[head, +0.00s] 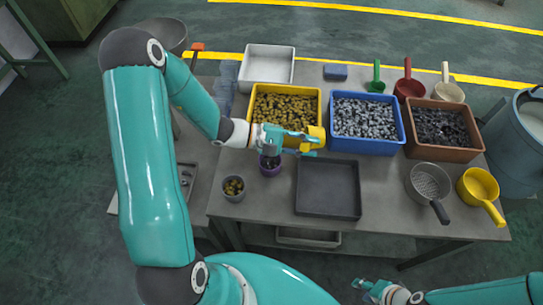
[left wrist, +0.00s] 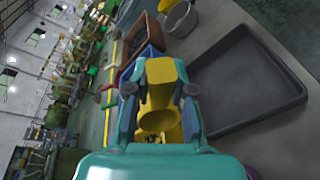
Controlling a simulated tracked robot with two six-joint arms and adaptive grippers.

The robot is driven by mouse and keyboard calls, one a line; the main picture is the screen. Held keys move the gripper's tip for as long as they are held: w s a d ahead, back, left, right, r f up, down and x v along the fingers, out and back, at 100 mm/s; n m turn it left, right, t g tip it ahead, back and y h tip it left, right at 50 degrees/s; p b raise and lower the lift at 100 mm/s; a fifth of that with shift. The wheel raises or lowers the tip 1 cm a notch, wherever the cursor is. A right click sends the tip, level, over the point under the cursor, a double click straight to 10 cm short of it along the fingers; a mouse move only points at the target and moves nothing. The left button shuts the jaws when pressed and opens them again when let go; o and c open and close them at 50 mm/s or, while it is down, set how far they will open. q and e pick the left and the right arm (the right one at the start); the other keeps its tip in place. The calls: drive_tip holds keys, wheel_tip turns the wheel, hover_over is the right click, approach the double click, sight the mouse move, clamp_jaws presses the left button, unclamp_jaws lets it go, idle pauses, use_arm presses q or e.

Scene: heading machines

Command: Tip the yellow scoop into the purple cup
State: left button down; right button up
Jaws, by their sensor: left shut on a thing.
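My left gripper (head: 308,141) is shut on a yellow scoop (head: 317,132), held above the table in front of the yellow bin (head: 317,95). In the left wrist view the scoop (left wrist: 158,100) sits between the fingers; how much is inside it I cannot tell. The purple cup (head: 270,171) stands on the table, below and left of the scoop, partly hidden by my left wrist. Its contents are unclear. My right gripper (head: 368,289) is low at the front, away from the table top, too small to tell its opening.
Blue (head: 364,143) and brown (head: 468,147) bins of parts stand right of the yellow bin. An empty dark tray (head: 328,207) lies right of the purple cup. A grey cup (head: 234,196) with brass-coloured parts stands left. A strainer (head: 430,180) and a yellow pan (head: 478,186) lie at right.

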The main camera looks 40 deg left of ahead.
use_arm(q)
drive_tip(key=s+a+f+m+g+y+b, duration=0.2)
drive_tip(key=s+a+b, duration=0.45)
drive_tip(key=b, duration=1.95)
use_arm(e)
wheel_tip(320, 180, down, 27)
use_arm(q)
drive_tip(key=w+d+f+n+g+y+p, duration=0.1)
drive_tip(key=w+d+g+y+p, duration=0.3)
drive_tip(key=p, duration=2.1)
drive_tip(key=d+g+y, duration=0.3)
drive_tip(key=g+y, duration=0.1)
drive_tip(key=y, duration=0.2)
drive_tip(key=shift+w+d+f+n+y, duration=0.2)
drive_tip(key=shift+w+n+y, duration=0.1)
drive_tip(key=shift+n+y, duration=0.1)
use_arm(e)
wheel_tip(320, 180, up, 26)
drive_tip(key=shift+f, duration=0.25)
use_arm(q)
drive_tip(key=shift+a, duration=0.1)
